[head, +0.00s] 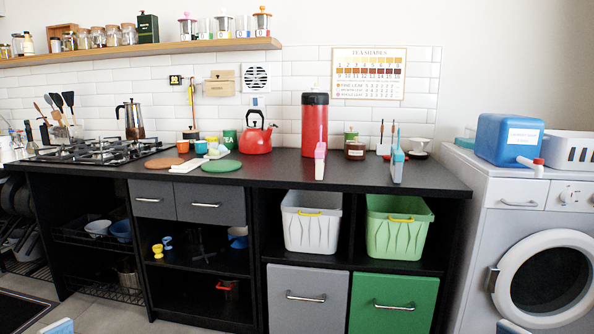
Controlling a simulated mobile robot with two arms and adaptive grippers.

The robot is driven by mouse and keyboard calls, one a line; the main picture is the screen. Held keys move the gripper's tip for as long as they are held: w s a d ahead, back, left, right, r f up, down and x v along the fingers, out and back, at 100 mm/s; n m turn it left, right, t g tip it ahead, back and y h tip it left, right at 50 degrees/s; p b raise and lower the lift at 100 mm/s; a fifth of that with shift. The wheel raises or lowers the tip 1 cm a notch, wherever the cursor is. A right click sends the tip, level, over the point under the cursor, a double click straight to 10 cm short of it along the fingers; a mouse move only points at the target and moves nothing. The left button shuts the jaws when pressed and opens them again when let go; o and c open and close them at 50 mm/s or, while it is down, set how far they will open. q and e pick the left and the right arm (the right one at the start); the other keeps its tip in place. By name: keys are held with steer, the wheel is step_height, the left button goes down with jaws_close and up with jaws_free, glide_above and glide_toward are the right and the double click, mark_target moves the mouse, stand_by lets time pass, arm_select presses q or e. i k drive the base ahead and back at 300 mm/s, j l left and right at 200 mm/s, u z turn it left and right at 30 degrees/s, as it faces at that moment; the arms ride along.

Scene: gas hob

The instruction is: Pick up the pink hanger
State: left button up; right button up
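A narrow pink and white upright item (320,161) stands at the front of the black counter (270,178), right of centre in the head view. It is the only mostly pink thing on the counter and may be the pink hanger; its shape is too small and edge-on to be sure. A similar blue and white item (397,161) stands to its right. Neither of my grippers shows clearly. Only small pale blue and white pieces show at the bottom edge, left and right, likely parts of my arms. No gripper is at the pink item.
A red canister (315,112) stands behind the pink item, and a red kettle (257,137) is to its left. White (311,228) and green (399,232) bins sit below. A washing machine (525,240) is at right.

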mark_target(321, 151)
steer(key=i+l, duration=0.2)
steer(key=i+l+u, duration=0.1)
steer(key=l, duration=0.3)
steer(key=i+l, duration=0.25)
steer(key=i+l+u, duration=0.05)
